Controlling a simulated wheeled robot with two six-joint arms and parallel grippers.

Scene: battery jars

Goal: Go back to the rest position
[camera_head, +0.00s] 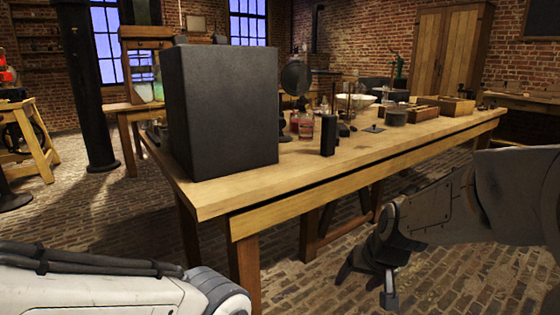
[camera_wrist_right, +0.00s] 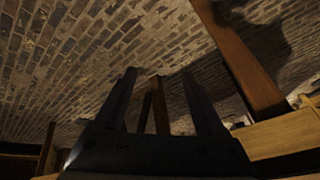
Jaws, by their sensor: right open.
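My right gripper (camera_head: 368,285) hangs at the lower right of the head view, in front of the table and below its top. It is open and empty, with its fingers pointing down. In the right wrist view my right gripper (camera_wrist_right: 157,95) shows two dark fingers spread apart with nothing between them, and brick floor and wooden table legs beyond. My left arm comes in at the lower left of the head view as a white and grey link; its gripper is out of view.
A wooden table (camera_head: 270,188) fills the middle. A large dark box (camera_head: 222,110) stands on its near left end. A small black block (camera_head: 328,135), glass jars (camera_head: 305,125) and wooden trays (camera_head: 455,106) stand farther right. A black column (camera_head: 85,90) rises at left. Brick floor (camera_head: 480,280) lies clear around the right gripper.

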